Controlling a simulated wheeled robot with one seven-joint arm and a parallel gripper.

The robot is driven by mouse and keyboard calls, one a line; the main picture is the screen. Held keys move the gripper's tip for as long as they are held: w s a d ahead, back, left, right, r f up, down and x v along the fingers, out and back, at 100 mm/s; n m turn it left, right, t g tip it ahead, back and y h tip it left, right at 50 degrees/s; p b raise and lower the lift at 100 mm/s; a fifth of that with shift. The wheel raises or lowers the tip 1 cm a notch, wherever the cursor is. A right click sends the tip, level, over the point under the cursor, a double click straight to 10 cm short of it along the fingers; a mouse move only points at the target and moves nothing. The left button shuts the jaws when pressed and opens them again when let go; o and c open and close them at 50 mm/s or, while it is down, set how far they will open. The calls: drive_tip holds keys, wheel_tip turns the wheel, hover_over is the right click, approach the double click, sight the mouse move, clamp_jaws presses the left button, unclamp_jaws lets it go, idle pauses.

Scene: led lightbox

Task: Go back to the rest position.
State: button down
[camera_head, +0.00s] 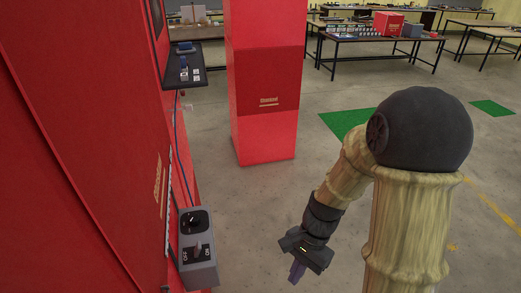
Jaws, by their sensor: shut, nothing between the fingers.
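My gripper (297,270) hangs at the end of my arm in the lower middle of the head view, pointing down over the grey floor. It is shut and holds nothing. A grey switch box (197,250) with a dark round dial, a lever and the words OFF and ON is fixed low on the red panel to the left. My gripper is to the right of this box, apart from it, with a clear gap between them.
A large red panel (95,150) fills the left side. A dark shelf (187,72) juts from it higher up. A red pillar (265,135) stands ahead. Tables (350,39) with several objects stand at the back right. The floor (260,200) between panel and arm is free.

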drive_tip(key=w+d+r+n+t+h, duration=0.1)
drive_tip(key=d+r+n+t+h, duration=0.2)
drive_tip(key=d+r+n+t, duration=0.3)
drive_tip(key=n, duration=0.3)
drive_tip(key=shift+w+d+r, duration=0.25)
drive_tip(key=shift+w+d, duration=0.05)
drive_tip(key=shift+d, duration=0.05)
drive_tip(key=c, duration=2.1)
unclamp_jaws()
drive_tip(key=o, duration=0.3)
drive_tip(key=shift+r, duration=0.1)
drive_tip(key=w+a+r+n+g+y+p, duration=0.1)
drive_tip(key=w+a+r+p, duration=0.1)
drive_tip(key=a+p, duration=0.4)
drive_tip(key=w+a+r+g+y+p, duration=0.1)
drive_tip(key=w+a+r+p, duration=0.1)
drive_tip(key=a+r+p, duration=0.2)
drive_tip(key=w+a+r+n+g+y+p, duration=0.1)
drive_tip(key=w+a+r+y+p, duration=0.1)
drive_tip(key=a+p, duration=0.7)
drive_tip(key=shift+w+a+r+n+g+p, duration=0.1)
drive_tip(key=shift+w+a+r, duration=0.15)
drive_tip(key=shift+a, duration=0.75)
drive_tip(key=shift+w+a+r+n+g+p, duration=0.15)
drive_tip(key=shift+a+r, duration=0.25)
drive_tip(key=shift+a, duration=0.6)
drive_tip(key=shift+w+a+r+n+g+p, duration=0.1)
drive_tip(key=shift+w+a+r, duration=0.15)
drive_tip(key=shift+a, duration=0.75)
